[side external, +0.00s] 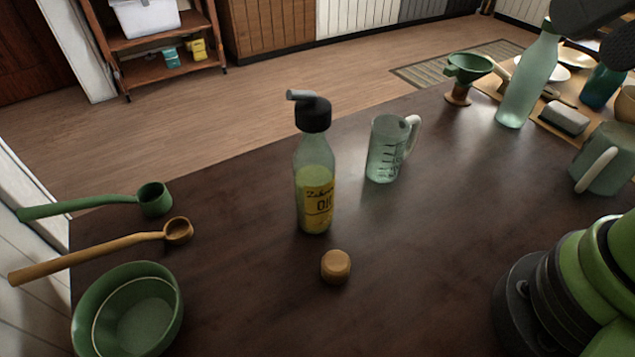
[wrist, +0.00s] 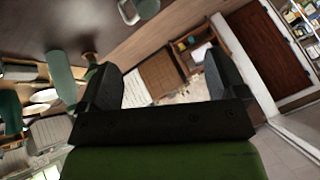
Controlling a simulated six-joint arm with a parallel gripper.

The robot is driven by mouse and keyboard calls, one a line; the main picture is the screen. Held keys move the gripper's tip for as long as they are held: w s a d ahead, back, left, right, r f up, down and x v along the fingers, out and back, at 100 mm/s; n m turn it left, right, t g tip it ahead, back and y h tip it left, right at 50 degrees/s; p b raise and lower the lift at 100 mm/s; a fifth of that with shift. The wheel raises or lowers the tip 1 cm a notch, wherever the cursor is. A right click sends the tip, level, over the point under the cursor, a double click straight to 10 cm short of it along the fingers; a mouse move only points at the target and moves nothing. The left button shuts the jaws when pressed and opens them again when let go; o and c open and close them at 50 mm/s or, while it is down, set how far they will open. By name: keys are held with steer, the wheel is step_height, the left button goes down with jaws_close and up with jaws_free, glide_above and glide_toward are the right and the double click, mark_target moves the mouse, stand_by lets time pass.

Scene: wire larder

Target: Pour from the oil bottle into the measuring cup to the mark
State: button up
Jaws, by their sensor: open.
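The oil bottle (side external: 313,190) stands upright on the dark table in the side view. It has a black cap with a grey spout and a yellow label. The clear green measuring cup (side external: 385,150), with dark marks and a pale handle, stands upright behind it to the right, apart from it. I see no clear liquid in the cup. My gripper (wrist: 164,88) is open and empty in the wrist view, its dark fingers spread wide. Dark parts of it show at the side view's top right corner, far from the oil bottle. The oil bottle is not identifiable in the wrist view.
A wooden cap (side external: 336,267) lies before the bottle. A green scoop (side external: 153,199), a wooden ladle (side external: 178,231) and a green bowl (side external: 86,300) are at left. A green funnel (side external: 467,67), a tall glass bottle (side external: 526,85) and a handled jug (side external: 603,160) stand at right.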

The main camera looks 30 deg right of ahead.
steer(key=w+a+r+n+t+y, duration=0.4)
steer(key=w+a+r+y, duration=0.2)
steer(key=w+a+r, duration=0.5)
steer(key=m+t+h, duration=0.2)
steer(key=t+h, duration=0.1)
steer(key=h, duration=0.3)
glide_above(314, 168)
steer(key=s, duration=0.2)
step_height(314, 168, down, 2)
steer(key=f, duration=0.1)
steer(key=s+f+h, duration=0.1)
steer(key=f, duration=0.8)
steer(key=f+h, duration=0.1)
steer(key=f, duration=0.8)
steer(key=s+f+h, duration=0.1)
steer(key=f, duration=0.7)
steer(key=shift+s+d+f+n+g+h, duration=0.25)
steer(key=shift+s+f+n+g+h, duration=0.05)
steer(key=shift+s+f+g, duration=0.1)
steer(key=shift+w+f, duration=0.25)
steer(key=shift+w, duration=0.05)
steer(key=shift+x, duration=3.5)
